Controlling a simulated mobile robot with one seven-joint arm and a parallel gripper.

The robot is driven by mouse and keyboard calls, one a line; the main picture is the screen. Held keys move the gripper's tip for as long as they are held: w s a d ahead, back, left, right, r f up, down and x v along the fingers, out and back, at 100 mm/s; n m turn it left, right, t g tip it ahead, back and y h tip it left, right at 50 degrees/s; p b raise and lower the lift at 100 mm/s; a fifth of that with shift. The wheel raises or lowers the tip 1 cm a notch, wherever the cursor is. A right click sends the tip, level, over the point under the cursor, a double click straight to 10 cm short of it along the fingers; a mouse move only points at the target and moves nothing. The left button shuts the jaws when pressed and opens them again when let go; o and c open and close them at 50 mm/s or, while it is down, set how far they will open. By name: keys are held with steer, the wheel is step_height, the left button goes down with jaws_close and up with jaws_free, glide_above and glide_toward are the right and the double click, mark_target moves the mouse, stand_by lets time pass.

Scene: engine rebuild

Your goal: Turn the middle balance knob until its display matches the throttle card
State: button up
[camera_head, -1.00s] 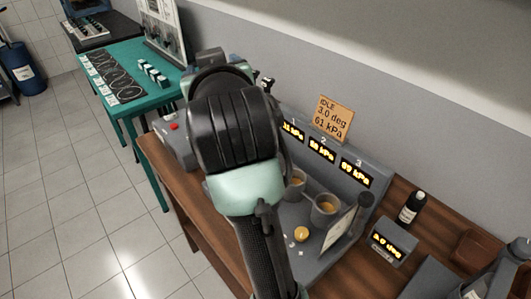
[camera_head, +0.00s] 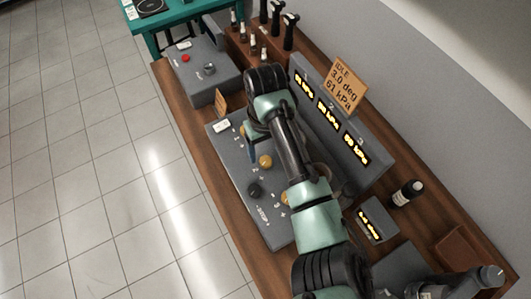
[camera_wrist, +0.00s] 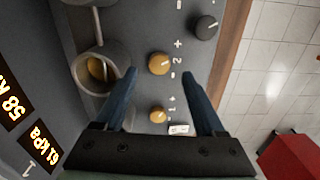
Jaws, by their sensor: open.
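The middle balance knob (camera_wrist: 159,63), brass and marked 2, lies between my fingertips in the wrist view; the head view also shows it (camera_head: 264,161). My gripper (camera_wrist: 160,74) is open above the panel, a blue finger on either side, with no visible contact. Display 2 (camera_wrist: 14,103) reads 58, its unit cut off by the frame edge. Display 1 (camera_wrist: 45,146) reads 61 kPa. The throttle card (camera_head: 340,84) on top of the display housing reads IDLE, 3.0 deg, 61 kPa. My arm hides part of the console in the head view.
Brass knob 1 (camera_wrist: 158,114) and a black knob (camera_wrist: 206,27) sit close by. A grey cup-like throttle body (camera_wrist: 97,71) stands beside the left finger. A small display box (camera_head: 377,220) and dark bottle (camera_head: 407,193) stand right of the console.

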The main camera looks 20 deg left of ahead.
mark_target(266, 161)
steer(key=shift+f, duration=2.25)
steer(key=shift+c, duration=0.2)
jaws_close()
